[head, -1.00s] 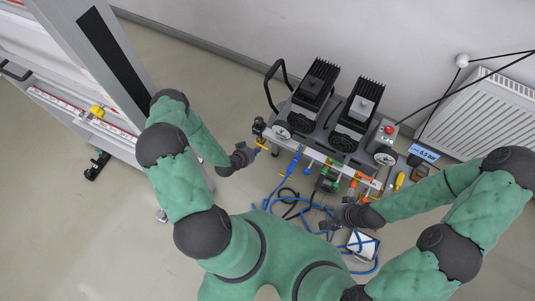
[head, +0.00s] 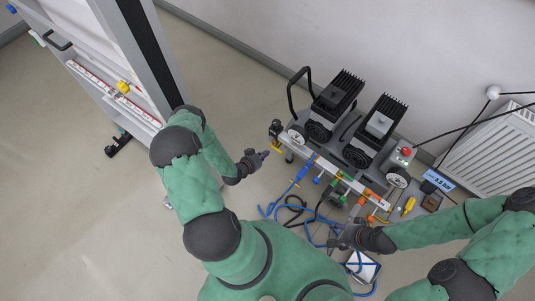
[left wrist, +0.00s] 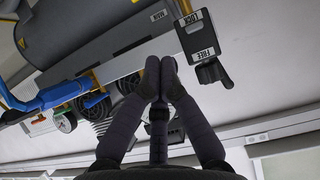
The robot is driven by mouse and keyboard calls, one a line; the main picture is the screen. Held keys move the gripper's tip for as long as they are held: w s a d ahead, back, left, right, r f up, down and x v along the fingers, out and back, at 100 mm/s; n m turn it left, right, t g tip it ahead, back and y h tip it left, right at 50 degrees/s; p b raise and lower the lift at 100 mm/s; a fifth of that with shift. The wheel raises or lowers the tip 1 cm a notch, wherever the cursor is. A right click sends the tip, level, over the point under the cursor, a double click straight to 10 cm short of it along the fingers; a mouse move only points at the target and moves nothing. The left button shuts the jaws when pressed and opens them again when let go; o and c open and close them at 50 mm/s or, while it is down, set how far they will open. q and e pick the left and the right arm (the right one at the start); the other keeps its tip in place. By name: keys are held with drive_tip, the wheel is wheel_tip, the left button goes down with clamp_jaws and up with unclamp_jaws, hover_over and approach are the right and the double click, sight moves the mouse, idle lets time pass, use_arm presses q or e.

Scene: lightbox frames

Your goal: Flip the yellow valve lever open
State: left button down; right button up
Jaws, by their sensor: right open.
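In the head view, a small yellow lever (head: 277,149) sticks out at the left end of the compressor cart (head: 330,168), below a black knob. In the left wrist view, an orange-yellow strip (left wrist: 185,7) is cut off by the top edge; I cannot tell if it is the same lever. My left gripper (head: 264,154) is just left of the lever, apart from it. In the left wrist view its fingertips (left wrist: 160,68) are together with nothing between them. My right gripper (head: 334,238) is open near the blue hoses, below the cart's front.
Beside the left fingertips is a black block (left wrist: 199,35) marked LOCK and FREE, with a black knob. Blue hoses (head: 318,234) and a white box (head: 366,268) lie below the cart. Another yellow handle (head: 409,205) is at the cart's right end. A tall frame (head: 150,50) stands left.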

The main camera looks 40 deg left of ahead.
use_arm(q)
drive_tip(key=b, duration=0.3)
hover_over(276, 149)
drive_tip(key=s, duration=0.3)
wheel_tip(276, 149, down, 4)
drive_tip(key=shift+w+d+f+b, duration=0.2)
drive_tip(key=shift+f+b, duration=0.2)
drive_tip(key=shift+f, duration=0.3)
drive_tip(key=shift+w+d+f+b, duration=0.15)
drive_tip(key=shift+f+b, duration=0.25)
drive_tip(key=shift+f, duration=0.25)
drive_tip(key=shift+w+d+f+b, duration=0.2)
drive_tip(key=shift+f+b, duration=0.2)
drive_tip(key=shift+f, duration=0.3)
use_arm(e)
drive_tip(key=shift+f, duration=2.9)
use_arm(q)
drive_tip(key=shift+s, duration=0.1)
use_arm(e)
drive_tip(key=shift+w, duration=0.15)
